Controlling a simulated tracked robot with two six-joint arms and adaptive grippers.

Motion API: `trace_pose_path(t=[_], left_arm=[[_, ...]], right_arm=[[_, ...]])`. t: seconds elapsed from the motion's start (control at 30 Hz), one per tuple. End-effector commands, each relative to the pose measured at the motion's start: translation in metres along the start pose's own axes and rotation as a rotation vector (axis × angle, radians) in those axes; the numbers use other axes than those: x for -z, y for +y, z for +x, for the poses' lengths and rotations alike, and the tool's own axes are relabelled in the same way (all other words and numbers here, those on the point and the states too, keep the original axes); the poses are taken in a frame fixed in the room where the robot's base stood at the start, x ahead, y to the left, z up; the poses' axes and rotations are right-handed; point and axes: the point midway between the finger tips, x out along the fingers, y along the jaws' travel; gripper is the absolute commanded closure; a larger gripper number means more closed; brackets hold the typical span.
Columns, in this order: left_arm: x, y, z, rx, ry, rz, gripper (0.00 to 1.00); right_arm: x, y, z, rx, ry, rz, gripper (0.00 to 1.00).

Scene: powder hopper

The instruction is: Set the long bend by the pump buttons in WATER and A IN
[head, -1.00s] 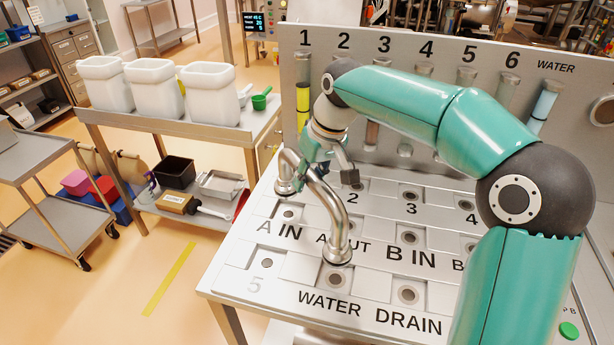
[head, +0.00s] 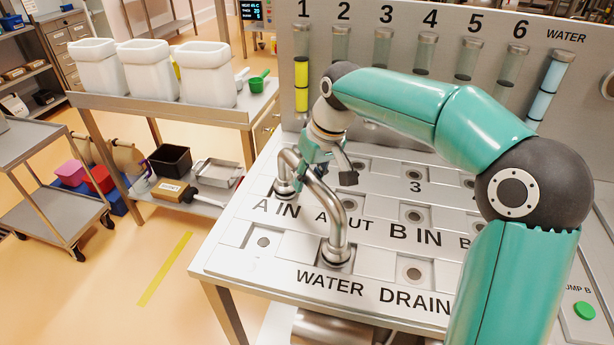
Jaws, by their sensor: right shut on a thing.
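The long bend (head: 338,218) is a shiny metal pipe arched over the steel port panel (head: 240,262). Its near end is at the port above the WATER label (head: 330,283). Its far end is at the port by the A IN label (head: 276,207). Both ends look down at the panel; whether they are fully seated I cannot tell. My right gripper (head: 318,168) is shut on the bend near its far, upper part and hides some of it. A green pump button (head: 584,310) marked PUMP B is at the lower right. My left gripper is out of view.
The DRAIN port (head: 414,274) and the port (head: 263,242) left of WATER are empty. Numbered sight tubes stand behind; tube 1 (head: 301,88) holds yellow, the WATER tube (head: 548,90) light blue. White bins (head: 207,75) stand on a side table at left.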

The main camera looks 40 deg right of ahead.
Motion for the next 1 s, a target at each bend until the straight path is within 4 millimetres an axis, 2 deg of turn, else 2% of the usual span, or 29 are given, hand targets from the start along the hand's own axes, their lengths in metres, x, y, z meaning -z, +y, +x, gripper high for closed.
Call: trace_pose_path(t=[0.33,0.37,0.53,0.83,1.0], left_arm=[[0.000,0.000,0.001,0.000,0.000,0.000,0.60],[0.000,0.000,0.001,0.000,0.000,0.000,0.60],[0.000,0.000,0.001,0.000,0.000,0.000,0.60],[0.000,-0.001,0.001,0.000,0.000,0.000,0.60],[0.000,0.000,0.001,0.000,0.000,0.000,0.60]], right_arm=[[0.001,0.000,0.001,0.000,0.005,0.000,1.00],[0.001,0.000,0.001,0.000,0.005,0.000,0.67],[0.000,0.000,0.001,0.000,0.003,0.000,0.40],[-0.001,0.000,0.003,0.000,-0.002,-0.001,0.40],[0.001,0.000,-0.009,0.000,0.002,-0.001,0.40]])
